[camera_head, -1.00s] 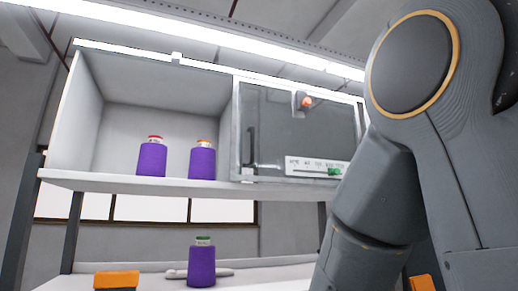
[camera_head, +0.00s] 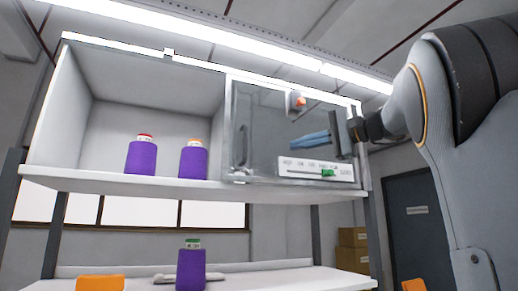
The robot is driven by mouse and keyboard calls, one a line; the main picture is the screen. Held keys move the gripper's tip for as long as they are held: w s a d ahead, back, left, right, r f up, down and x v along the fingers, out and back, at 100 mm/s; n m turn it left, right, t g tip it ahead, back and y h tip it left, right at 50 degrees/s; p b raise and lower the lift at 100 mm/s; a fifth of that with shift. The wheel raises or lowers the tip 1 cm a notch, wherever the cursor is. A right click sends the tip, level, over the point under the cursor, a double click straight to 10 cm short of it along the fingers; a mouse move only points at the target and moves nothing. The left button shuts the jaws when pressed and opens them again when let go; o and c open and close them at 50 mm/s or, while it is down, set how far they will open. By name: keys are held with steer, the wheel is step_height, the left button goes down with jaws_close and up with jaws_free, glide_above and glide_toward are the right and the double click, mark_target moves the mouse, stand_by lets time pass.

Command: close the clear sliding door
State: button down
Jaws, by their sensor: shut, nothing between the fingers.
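The clear sliding door (camera_head: 262,120) stands at the right half of the wall cabinet, with a dark upright handle (camera_head: 242,147) near its left edge. The left half of the cabinet is open. My gripper (camera_head: 293,145) is shut and empty, its blue fingers pointing left at the level of the door. The fingertips are to the right of the handle and apart from it in the picture. I cannot tell how far they are from the door's face.
A white slider panel with a green knob (camera_head: 327,173) and an orange-red button (camera_head: 298,101) are at the right half.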

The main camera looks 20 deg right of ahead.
mark_target(259, 141)
steer(key=w+a+r+p, duration=0.2)
steer(key=w+a+p, duration=0.3)
steer(key=a, duration=0.5)
steer(key=shift+w+a+r+p, duration=0.2)
steer(key=shift+w+p, duration=0.15)
steer(key=shift+w, duration=0.7)
